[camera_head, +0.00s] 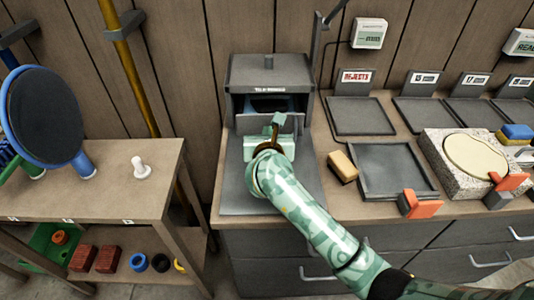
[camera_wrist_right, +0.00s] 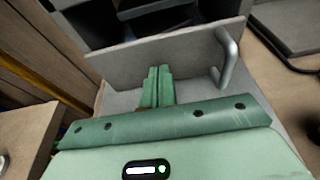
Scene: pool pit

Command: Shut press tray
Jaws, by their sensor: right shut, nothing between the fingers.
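The press (camera_head: 270,75) is a dark grey box with an open front, standing against the plank wall. In the right wrist view, the grey front panel of its tray (camera_wrist_right: 120,62) stands across the picture, with a bar handle (camera_wrist_right: 231,55) on its right part. Dark space shows behind the panel, so the tray is at least partly out. My right gripper (camera_head: 277,120) is in front of the press. In the wrist view its green fingers (camera_wrist_right: 158,75) are together and empty, against or just before the panel left of the handle; contact is unclear. My left gripper is out of view.
A tan block (camera_head: 342,166) and a dark tray (camera_head: 395,170) lie right of my forearm. A stone block with a cream disc (camera_head: 475,155) stands further right. The rejects tray (camera_head: 360,116) is behind. A wooden shelf (camera_head: 110,190) with a white peg stands left.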

